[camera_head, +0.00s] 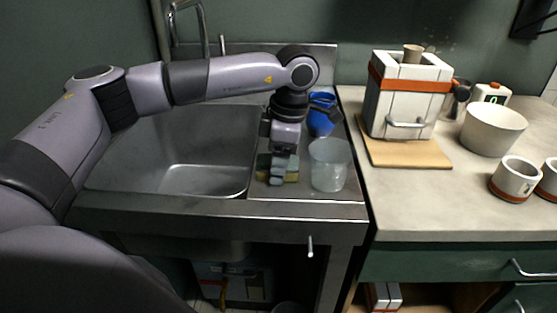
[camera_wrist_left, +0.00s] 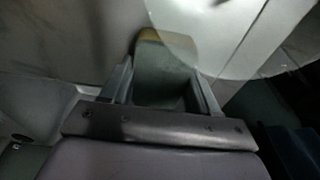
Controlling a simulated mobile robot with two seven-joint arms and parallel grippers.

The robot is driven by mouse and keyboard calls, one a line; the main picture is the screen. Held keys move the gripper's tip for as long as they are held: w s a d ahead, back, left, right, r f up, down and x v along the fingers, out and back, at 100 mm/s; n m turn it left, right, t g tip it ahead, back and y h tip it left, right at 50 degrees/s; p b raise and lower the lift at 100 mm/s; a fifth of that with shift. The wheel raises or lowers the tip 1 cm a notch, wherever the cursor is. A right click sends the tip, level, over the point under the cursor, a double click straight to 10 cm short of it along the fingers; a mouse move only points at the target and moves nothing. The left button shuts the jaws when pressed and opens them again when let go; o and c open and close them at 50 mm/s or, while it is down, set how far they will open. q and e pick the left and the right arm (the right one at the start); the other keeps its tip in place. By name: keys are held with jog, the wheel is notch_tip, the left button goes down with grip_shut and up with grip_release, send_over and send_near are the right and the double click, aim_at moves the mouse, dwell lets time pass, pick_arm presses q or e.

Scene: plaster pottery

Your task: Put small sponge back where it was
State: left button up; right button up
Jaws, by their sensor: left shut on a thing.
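My left gripper (camera_head: 278,180) points down over the steel ledge between the sink basin and the counter. In the left wrist view, my left gripper (camera_wrist_left: 160,92) is shut on the small sponge (camera_wrist_left: 165,62), a grey-green block with a yellowish end. In the head view, yellowish and grey-green sponge edges (camera_head: 292,176) show around the fingertips, at or just above the ledge. I cannot tell whether it touches the steel. My right gripper is not in view.
A clear cup (camera_head: 329,165) stands just right of the gripper, with a blue container (camera_head: 321,117) behind it. The empty sink basin (camera_head: 170,150) lies to the left. A white machine (camera_head: 404,97), bowl (camera_head: 492,130) and mugs (camera_head: 516,178) stand on the counter.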

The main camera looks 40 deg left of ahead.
pick_arm(q)
jog(key=o, duration=0.9)
jog(key=shift+o, duration=0.2)
jog(key=shift+r, duration=0.15)
notch_tip(320, 180, up, 12)
jog(key=w+d, duration=0.1)
jog(key=shift+d+p, duration=0.3)
jog(key=shift+p, duration=0.05)
